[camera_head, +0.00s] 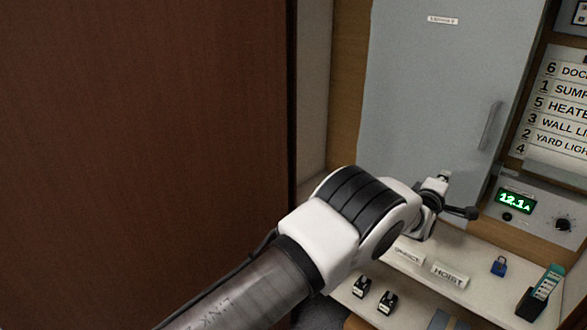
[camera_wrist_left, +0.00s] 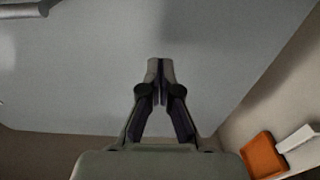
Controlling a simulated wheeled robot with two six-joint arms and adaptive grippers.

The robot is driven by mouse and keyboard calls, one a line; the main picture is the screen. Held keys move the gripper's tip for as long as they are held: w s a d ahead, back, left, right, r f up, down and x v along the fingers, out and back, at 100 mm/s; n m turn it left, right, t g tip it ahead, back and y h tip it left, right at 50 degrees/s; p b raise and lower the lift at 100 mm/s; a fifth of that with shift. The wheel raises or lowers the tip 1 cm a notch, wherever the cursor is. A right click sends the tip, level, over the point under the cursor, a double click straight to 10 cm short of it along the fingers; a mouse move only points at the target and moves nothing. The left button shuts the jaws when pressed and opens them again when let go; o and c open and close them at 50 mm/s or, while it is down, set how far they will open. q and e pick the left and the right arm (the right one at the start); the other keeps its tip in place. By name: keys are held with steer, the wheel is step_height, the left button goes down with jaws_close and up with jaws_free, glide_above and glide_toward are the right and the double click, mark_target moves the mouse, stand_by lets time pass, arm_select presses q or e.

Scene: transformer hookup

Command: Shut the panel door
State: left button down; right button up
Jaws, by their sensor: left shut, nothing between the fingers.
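The panel door (camera_head: 440,90) is a flat grey door with a small label near its top and a vertical bar handle (camera_head: 489,125) near its right edge. It looks shut or nearly shut; I cannot tell if a gap remains. My left gripper (camera_head: 462,210) is at the door's lower right part, below the handle, partly hidden by its own wrist. In the left wrist view the fingers (camera_wrist_left: 160,68) are together and empty, pointing at the grey door face (camera_wrist_left: 90,80). Contact cannot be told. A bar, likely the handle, shows at top left (camera_wrist_left: 22,9). My right gripper is not in view.
A large brown panel (camera_head: 140,130) fills the left. Right of the door are a label board (camera_head: 557,100) and a meter (camera_head: 516,201) reading 12.1 A. Below, a shelf holds a HOIST label (camera_head: 449,275), a blue padlock (camera_head: 499,266) and a green-and-black device (camera_head: 540,293).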

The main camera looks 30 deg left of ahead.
mark_target(454, 170)
arm_select(q)
steer(key=shift+w+d+f+b, duration=0.15)
steer(key=shift+w+b, duration=0.25)
steer(key=shift+w, duration=0.05)
steer(key=w, duration=0.1)
steer(key=w+d+b, duration=0.1)
steer(key=w+b, duration=0.1)
steer(key=shift+d+f, duration=0.1)
steer(key=shift+d, duration=0.2)
steer(key=shift+s+a+r, duration=0.1)
steer(key=shift+r, duration=0.2)
steer(key=shift+f, duration=0.1)
